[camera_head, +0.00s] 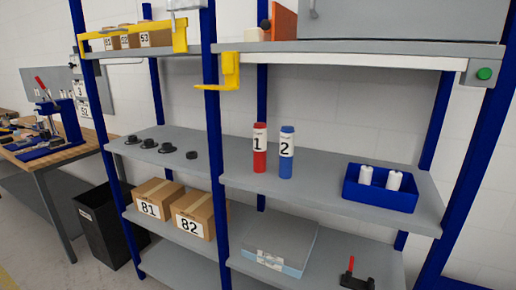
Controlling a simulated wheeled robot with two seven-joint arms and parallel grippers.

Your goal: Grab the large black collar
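Several small black round pieces stand in a row on the left part of the middle grey shelf (215,163). From left to right they include a first black piece (132,140), a second (149,143), a third (167,148) and, a little apart, one at the right end (191,155). Some have a wider flange at the base. They are too small here to tell which one is the large black collar. Neither of my grippers shows in this view.
A red tube marked 1 (259,148), a blue tube marked 2 (286,153) and a blue bin (380,190) with white cylinders stand to the right on the shelf. Boxes 81 (150,208) and 82 (189,226) sit below. Blue posts (211,110) and a yellow bracket (230,72) frame the bays.

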